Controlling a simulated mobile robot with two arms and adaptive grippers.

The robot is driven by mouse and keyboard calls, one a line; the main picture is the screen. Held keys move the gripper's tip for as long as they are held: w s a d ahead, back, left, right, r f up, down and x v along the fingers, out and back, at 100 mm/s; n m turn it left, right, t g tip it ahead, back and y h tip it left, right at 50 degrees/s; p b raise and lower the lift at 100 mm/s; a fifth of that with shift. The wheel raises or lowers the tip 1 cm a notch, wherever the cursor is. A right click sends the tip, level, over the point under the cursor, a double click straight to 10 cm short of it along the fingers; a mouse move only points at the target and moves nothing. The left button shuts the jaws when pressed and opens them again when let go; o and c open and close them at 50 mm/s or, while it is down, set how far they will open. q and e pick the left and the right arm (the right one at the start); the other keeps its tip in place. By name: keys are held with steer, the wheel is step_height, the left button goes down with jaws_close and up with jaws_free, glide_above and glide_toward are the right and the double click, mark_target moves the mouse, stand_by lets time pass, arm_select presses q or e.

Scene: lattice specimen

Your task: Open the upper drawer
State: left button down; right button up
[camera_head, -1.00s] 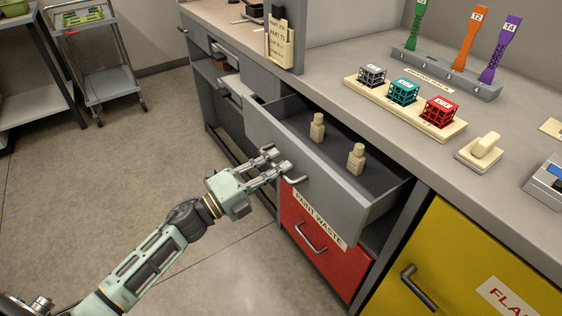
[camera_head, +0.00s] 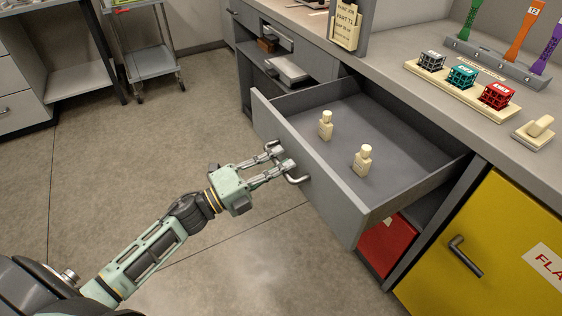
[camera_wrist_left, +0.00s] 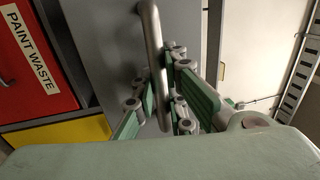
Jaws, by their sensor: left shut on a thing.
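The grey upper drawer (camera_head: 345,203) stands pulled far out from the bench in the head view. Two small cream bottles, a left one (camera_head: 325,126) and a right one (camera_head: 363,160), stand upright inside it. My left gripper (camera_head: 283,158) is at the drawer's front, shut on its metal bar handle (camera_head: 298,179). In the left wrist view the handle (camera_wrist_left: 152,40) runs between the fingers of the left gripper (camera_wrist_left: 160,103). My right gripper is not in view.
Below the drawer is a red paint waste front (camera_head: 386,244), with a yellow cabinet door (camera_head: 490,245) to its right. The bench top holds a rack of coloured cubes (camera_head: 462,85). A trolley (camera_head: 150,62) stands at the back left. The floor left of the drawer is clear.

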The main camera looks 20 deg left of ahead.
arm_select(q)
steer(key=shift+f, duration=0.1)
steer(key=c, duration=1.8)
jaws_free()
steer(key=shift+o, duration=0.2)
steer(key=v, duration=1.2)
